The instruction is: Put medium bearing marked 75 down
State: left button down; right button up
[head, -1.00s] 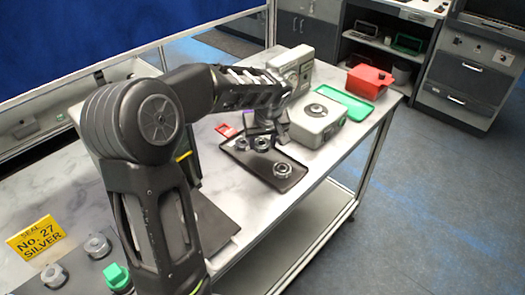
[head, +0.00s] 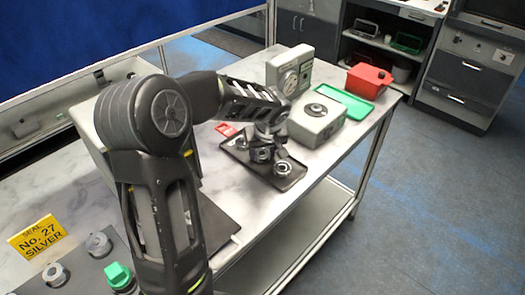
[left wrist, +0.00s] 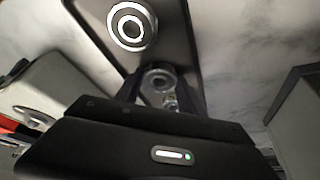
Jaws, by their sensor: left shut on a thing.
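My left gripper (head: 264,140) reaches down over the dark tray (head: 291,181) on the table. It is shut on a metal ring-shaped bearing (head: 261,154), held low over the tray or touching it; I cannot tell which. In the left wrist view this bearing (left wrist: 160,79) sits between the two dark fingers, partly hidden. Another bearing (head: 283,168) lies on the tray close by, and it also shows in the left wrist view (left wrist: 131,25). No marking 75 is readable. My right gripper is not in view.
A grey box with a round top (head: 318,122) stands right of the tray, with a grey gauge unit (head: 300,68) behind. A green tray (head: 345,105), a red bin (head: 369,80) and a small red card (head: 226,130) are nearby. A yellow sign (head: 37,238) stands at front left.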

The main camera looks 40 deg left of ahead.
pick_arm(q)
jog(key=shift+f, duration=0.2)
jog(key=c, duration=0.7)
grip_release()
jog(key=shift+r, duration=0.1)
jog(key=shift+r, duration=0.1)
jog(key=shift+r, duration=0.15)
jog(key=b+v, duration=0.1)
jog(key=v, duration=1)
jog(key=shift+d+r, duration=0.2)
jog(key=shift+r, duration=0.15)
jog(key=shift+s, duration=0.15)
